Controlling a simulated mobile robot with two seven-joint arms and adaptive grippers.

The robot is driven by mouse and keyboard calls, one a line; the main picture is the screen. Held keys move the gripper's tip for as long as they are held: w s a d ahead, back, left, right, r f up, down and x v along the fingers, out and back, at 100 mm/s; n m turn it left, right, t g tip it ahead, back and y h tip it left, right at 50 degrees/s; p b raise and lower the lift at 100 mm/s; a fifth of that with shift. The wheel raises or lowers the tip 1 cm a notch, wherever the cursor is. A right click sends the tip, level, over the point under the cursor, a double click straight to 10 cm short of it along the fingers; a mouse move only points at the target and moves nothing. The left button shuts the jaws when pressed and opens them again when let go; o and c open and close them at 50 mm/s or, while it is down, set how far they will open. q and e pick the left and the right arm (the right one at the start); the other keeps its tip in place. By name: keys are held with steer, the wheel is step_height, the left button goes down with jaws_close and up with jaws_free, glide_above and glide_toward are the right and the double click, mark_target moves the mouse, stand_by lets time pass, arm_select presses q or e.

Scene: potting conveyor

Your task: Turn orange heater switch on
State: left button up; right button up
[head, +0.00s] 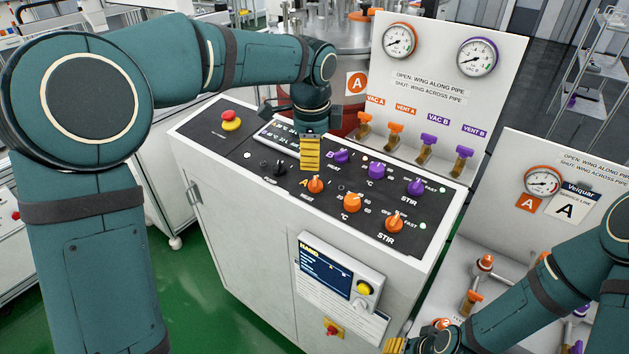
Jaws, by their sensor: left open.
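The orange heater switch (316,185) is a small knob in the row marked A on the black top of the control panel, above the word HEAT. Which way its pointer faces is too small to tell. My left gripper (311,163) hangs over the panel with its yellow fingers pointing down, just behind the orange heater switch in the picture. It is open and holds nothing that I can see; whether it touches the panel is unclear. My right gripper (395,346) shows only partly at the bottom edge, its fingers cut off by the frame.
An orange temperature knob (352,203) and orange stir knob (394,223) continue the row. The purple heater knob (341,157) is close to my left gripper. A black knob (280,168) and red emergency button (229,115) sit to the left. A gauge board (440,80) stands behind.

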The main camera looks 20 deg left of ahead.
mark_target(314, 181)
arm_select(q)
steer(key=f, duration=0.3)
steer(key=w+f, duration=0.1)
steer(key=f, duration=0.2)
steer(key=f+b, duration=0.1)
steer(key=f, duration=0.3)
steer(key=shift+w+a+f, duration=0.1)
steer(key=shift+w, duration=0.25)
jaws_close()
